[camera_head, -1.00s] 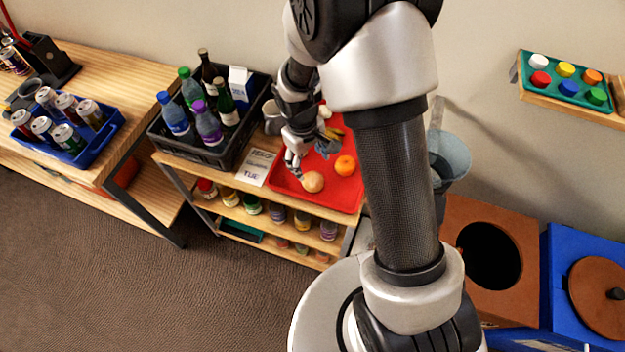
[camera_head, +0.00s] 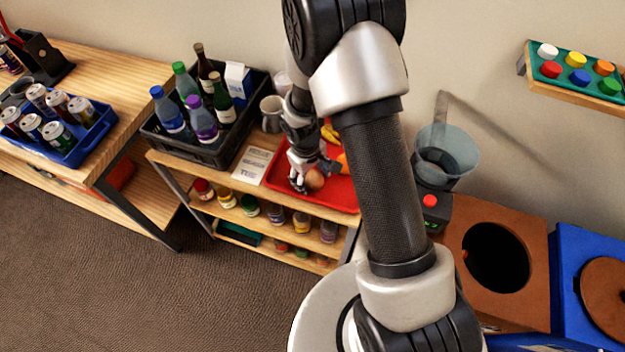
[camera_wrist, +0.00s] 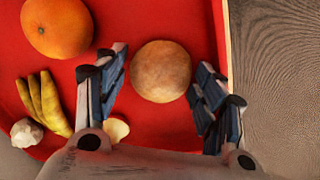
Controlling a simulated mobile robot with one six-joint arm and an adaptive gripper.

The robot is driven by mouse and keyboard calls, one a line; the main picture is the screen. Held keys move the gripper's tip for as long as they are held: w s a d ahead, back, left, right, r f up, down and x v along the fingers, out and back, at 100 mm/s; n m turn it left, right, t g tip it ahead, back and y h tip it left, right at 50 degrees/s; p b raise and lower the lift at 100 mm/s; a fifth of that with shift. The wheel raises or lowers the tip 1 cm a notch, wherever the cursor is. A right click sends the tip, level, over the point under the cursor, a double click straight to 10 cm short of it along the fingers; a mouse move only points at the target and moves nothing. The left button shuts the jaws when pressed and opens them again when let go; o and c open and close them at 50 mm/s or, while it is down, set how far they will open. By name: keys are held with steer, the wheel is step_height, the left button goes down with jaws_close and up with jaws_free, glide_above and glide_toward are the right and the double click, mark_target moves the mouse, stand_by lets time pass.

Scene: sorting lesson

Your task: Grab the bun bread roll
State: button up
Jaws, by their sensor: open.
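The bun bread roll (camera_wrist: 160,71) is round and tan and lies on the red tray (camera_wrist: 180,125). In the wrist view it sits between and just beyond the fingertips of my gripper (camera_wrist: 158,78), which is open. In the head view the roll (camera_head: 314,180) shows beside my gripper (camera_head: 304,181), at the front of the red tray (camera_head: 340,195). The fingers partly cover it there. I cannot tell whether a finger touches it.
An orange (camera_wrist: 57,27), bananas (camera_wrist: 45,102), a garlic bulb (camera_wrist: 26,132) and a pale piece (camera_wrist: 116,130) share the tray. A black crate of bottles (camera_head: 215,155) stands left of it. A blue tray of cans (camera_head: 75,155) is farther left.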

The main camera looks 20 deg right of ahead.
steer(key=shift+c, duration=0.2)
steer(key=c, duration=0.5)
steer(key=shift+r, duration=0.1)
steer(key=shift+c, duration=0.2)
